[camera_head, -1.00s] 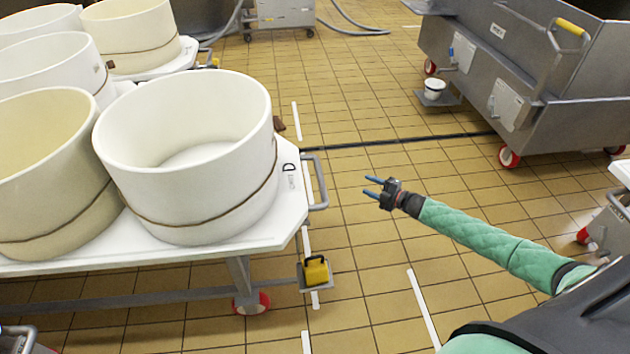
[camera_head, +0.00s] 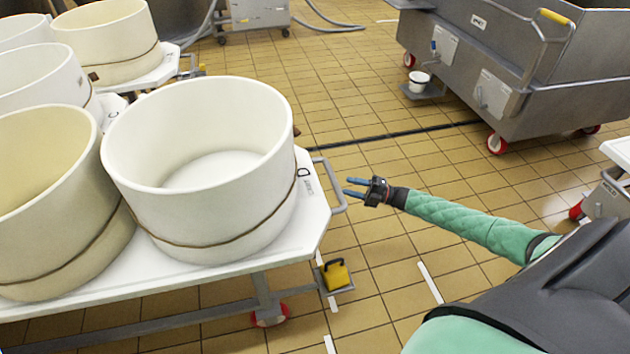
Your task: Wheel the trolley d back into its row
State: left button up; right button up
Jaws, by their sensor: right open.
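Trolley d (camera_head: 319,220) has a white top marked with a D and stands at the left. It carries large white round moulds, the nearest one (camera_head: 200,165) close to its right end. A grey handle (camera_head: 334,185) sticks out from that end. My left gripper is not in view.
Another trolley with moulds (camera_head: 168,67) stands behind at the upper left. A grey steel vat on red wheels (camera_head: 530,85) stands at the upper right. White floor dashes (camera_head: 430,282) and a dark floor channel (camera_head: 400,133) cross the tiles. The middle floor is clear.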

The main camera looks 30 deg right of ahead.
jog(key=x, duration=0.8)
jog(key=shift+w, duration=0.1)
jog(key=shift+a, duration=0.1)
grip_shut()
